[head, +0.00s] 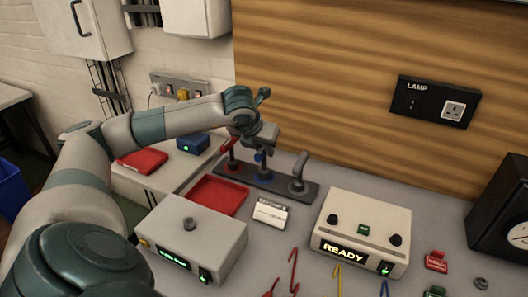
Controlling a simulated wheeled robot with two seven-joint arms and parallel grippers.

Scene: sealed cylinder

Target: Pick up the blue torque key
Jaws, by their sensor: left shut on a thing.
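The blue torque key (260,157) stands upright in the middle of a dark rack (281,189) near the wooden back wall. My left gripper (261,146) reaches over the rack from the left and is shut on the upper part of the blue key. Its fingers and the key's top largely hide each other. The key's lower end is still at the rack. My right gripper is out of view.
A red-handled key (229,158) stands close left of my gripper, and a grey-handled one (300,169) stands to the right. A red tray (217,196), a box with a green display (190,238) and a READY box (362,231) stand in front.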

